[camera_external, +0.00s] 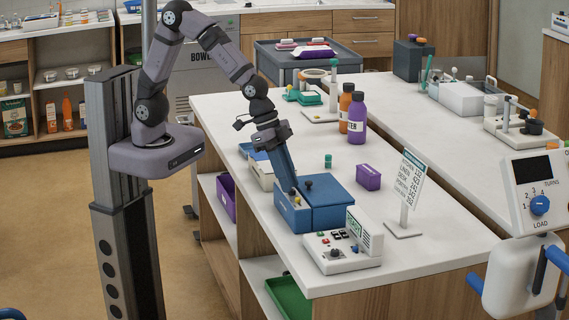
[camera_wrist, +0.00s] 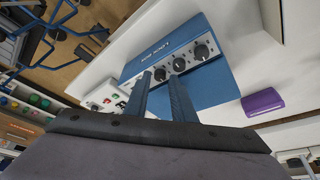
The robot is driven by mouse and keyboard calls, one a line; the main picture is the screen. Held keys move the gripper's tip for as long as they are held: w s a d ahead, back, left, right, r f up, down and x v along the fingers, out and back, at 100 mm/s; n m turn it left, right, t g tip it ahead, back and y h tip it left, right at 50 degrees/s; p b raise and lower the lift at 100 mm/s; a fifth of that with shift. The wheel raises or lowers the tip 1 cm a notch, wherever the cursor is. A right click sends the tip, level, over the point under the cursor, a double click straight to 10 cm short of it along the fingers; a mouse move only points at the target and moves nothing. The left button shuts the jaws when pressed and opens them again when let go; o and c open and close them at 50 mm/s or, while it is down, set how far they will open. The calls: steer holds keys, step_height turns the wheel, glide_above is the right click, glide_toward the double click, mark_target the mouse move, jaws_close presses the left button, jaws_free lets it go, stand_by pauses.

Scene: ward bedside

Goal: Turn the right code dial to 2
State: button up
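The blue box (camera_external: 330,200) stands on the white counter. In the wrist view, its blue panel (camera_wrist: 150,58) carries a row of three dark dials with white marks around them and white lettering too small to read. The dials are the leftmost (camera_wrist: 160,75), the middle (camera_wrist: 179,65) and the rightmost (camera_wrist: 201,51). My gripper (camera_wrist: 161,77) reaches down to the panel with its two fingers apart. The leftmost dial shows between the fingertips; I cannot tell whether they touch it. In the external view, my gripper (camera_external: 291,192) partly hides the dials. The dial settings are not legible.
A white device with buttons (camera_external: 340,250) stands in front of the box. A purple block (camera_external: 368,177) and a sign with words and numbers (camera_external: 410,180) stand to the right. Orange (camera_external: 345,108) and purple (camera_external: 357,118) bottles stand behind.

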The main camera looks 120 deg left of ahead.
steer(key=shift+w+f, duration=0.15)
steer(key=shift+f, duration=0.25)
jaws_close()
steer(key=shift+a+f+m+b, duration=0.1)
steer(key=shift+m+b, duration=0.3)
steer(key=shift+b, duration=0.25)
steer(key=m+h+b, duration=0.1)
steer(key=b, duration=0.1)
steer(key=m+b, duration=0.2)
steer(key=shift+w+a+f+h+b, duration=0.1)
steer(key=shift+a+f+h+b, duration=0.1)
steer(key=shift+h+b, duration=0.15)
steer(key=m+h+b, duration=0.1)
steer(key=m+b, duration=0.1)
steer(key=m, duration=0.1)
steer(key=shift+a+r+g, duration=0.1)
steer(key=shift+r+g, duration=0.05)
steer(key=shift+g, duration=0.15)
steer(key=shift+w+r+m+g+h+b, duration=0.15)
steer(key=shift+m+g+h+b, duration=0.4)
steer(key=shift+m, duration=1.05)
steer(key=shift+a, duration=0.1)
